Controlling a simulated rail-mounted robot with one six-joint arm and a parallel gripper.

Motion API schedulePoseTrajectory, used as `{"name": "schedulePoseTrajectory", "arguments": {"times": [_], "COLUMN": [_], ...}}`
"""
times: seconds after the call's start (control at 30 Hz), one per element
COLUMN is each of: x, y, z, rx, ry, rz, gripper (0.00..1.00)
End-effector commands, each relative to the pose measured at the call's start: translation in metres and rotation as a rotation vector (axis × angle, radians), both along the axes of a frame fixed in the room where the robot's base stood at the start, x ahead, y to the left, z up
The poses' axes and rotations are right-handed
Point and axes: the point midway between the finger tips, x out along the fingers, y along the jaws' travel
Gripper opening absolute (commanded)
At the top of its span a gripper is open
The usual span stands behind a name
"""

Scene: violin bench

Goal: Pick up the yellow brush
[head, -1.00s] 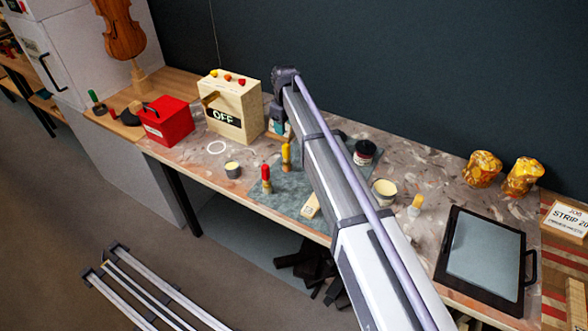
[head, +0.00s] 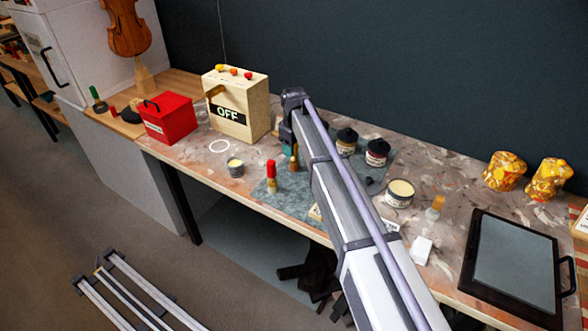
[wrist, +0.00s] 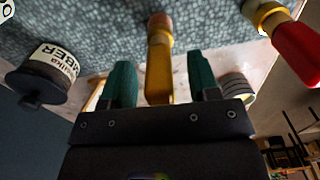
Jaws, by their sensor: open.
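The yellow brush (wrist: 158,72) stands between the two teal fingers of my gripper (wrist: 160,82) in the wrist view. The fingers are apart, with a visible gap on each side of its handle. In the head view the yellow brush (head: 294,160) is mostly hidden behind my gripper and arm; only a small part shows. My gripper (head: 288,142) is also partly hidden there by my arm.
A red-handled brush (head: 271,172) stands close by, left of my arm, and a small tin (head: 235,168) is further left. Dark-lidded jars (head: 377,152) and an open cream tub (head: 399,193) stand right of my arm. The OFF box (head: 236,105) is behind.

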Motion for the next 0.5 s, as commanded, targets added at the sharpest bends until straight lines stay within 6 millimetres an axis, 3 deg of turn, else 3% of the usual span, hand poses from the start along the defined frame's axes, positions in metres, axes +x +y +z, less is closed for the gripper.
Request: {"name": "schedulePoseTrajectory", "arguments": {"times": [0.03,0.2,0.5], "x": [0.0001,0.0001,0.0001], "y": [-0.0001,-0.0001,-0.0001], "z": [-0.0075,-0.003,-0.0029], "rx": [0.0,0.0,0.0], "ry": [0.0,0.0,0.0], "rz": [0.0,0.0,0.0], "gripper": [0.55,0.55,0.28]}}
